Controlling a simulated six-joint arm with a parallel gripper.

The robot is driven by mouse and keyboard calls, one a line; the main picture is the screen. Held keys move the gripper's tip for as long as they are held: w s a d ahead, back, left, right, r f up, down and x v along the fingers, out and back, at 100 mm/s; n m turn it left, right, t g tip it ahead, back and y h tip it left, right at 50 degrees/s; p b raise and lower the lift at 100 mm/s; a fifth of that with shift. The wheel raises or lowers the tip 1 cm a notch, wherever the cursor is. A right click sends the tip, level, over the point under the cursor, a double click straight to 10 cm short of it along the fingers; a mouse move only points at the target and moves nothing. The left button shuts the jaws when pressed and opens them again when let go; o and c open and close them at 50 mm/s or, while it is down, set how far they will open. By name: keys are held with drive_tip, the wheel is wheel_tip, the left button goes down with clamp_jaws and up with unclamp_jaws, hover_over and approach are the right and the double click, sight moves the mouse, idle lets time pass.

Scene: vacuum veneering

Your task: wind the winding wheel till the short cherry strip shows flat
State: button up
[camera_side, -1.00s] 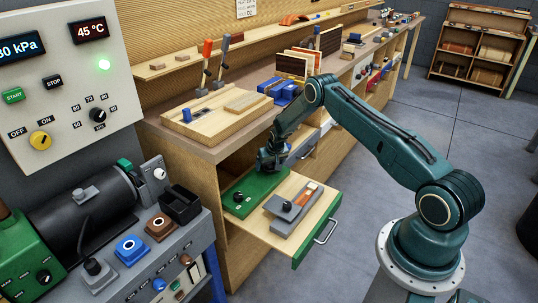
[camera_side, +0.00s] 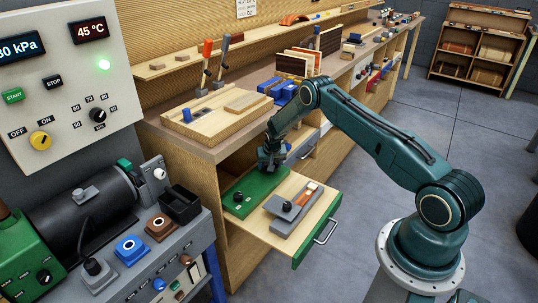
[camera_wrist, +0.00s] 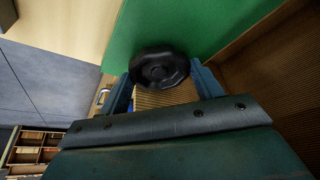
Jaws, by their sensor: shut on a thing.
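My gripper (camera_side: 270,166) is over the back of the green board (camera_side: 262,190) in the pulled-out drawer. In the wrist view its jaws are shut on a black, lobed wheel (camera_wrist: 160,66), which I take to be the winding wheel. A small black knob (camera_side: 238,197) stands at the board's left end. An orange-brown strip (camera_side: 309,189) shows in a pale slot of the grey block (camera_side: 283,213); whether it is the short cherry strip I cannot tell.
The drawer (camera_side: 327,231) is open beneath the bench, with bare wood around the boards. The bench top above holds a wooden jig (camera_side: 205,116) and levers. The control panel (camera_side: 65,80) stands at left.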

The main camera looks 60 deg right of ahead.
drive_tip(key=shift+w+a+m+g+h, duration=0.1)
drive_tip(key=shift+m+g+h, duration=0.4)
drive_tip(key=shift+m, duration=1.4)
drive_tip(key=o, duration=1)
drive_tip(key=shift+r, duration=0.15)
drive_tip(key=shift+v, duration=0.85)
drive_tip(key=v, duration=0.3)
drive_tip(key=s+a, duration=0.1)
drive_tip(key=a, duration=0.2)
drive_tip(key=s+a, duration=0.2)
drive_tip(key=a, duration=0.2)
drive_tip(key=s+a, duration=0.2)
drive_tip(key=a, duration=0.1)
drive_tip(key=shift+s+a, duration=0.2)
drive_tip(key=shift+a, duration=0.2)
